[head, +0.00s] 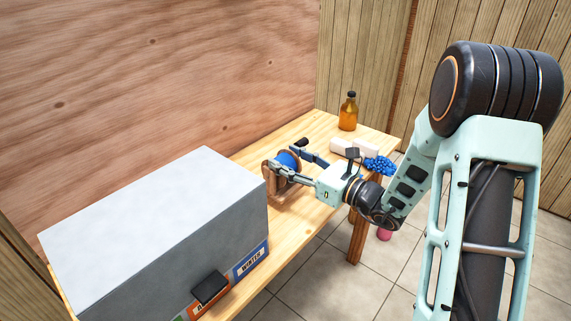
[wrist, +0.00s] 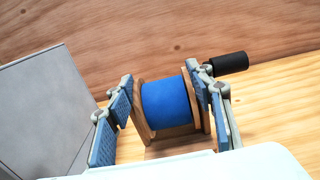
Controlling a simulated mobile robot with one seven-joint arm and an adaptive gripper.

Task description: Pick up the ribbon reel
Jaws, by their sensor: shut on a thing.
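The ribbon reel (head: 288,162) has a blue winding between wooden end discs. It is at the table's near side, just past the grey box, and also shows in the middle of the wrist view (wrist: 167,103). My gripper (head: 285,157) is shut on the reel, with one finger at each end disc; both fingers also show in the wrist view (wrist: 165,100). A black cylindrical handle (wrist: 228,62) sticks out past the right finger. Whether the reel touches the tabletop is hard to tell.
A large grey box (head: 150,220) with coloured labels, one reading WINTER, fills the table's near left. An amber bottle (head: 348,112), white rolls (head: 345,147) and a blue bumpy item (head: 379,165) stand at the far end. A wooden wall (head: 200,70) backs the table (head: 262,142).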

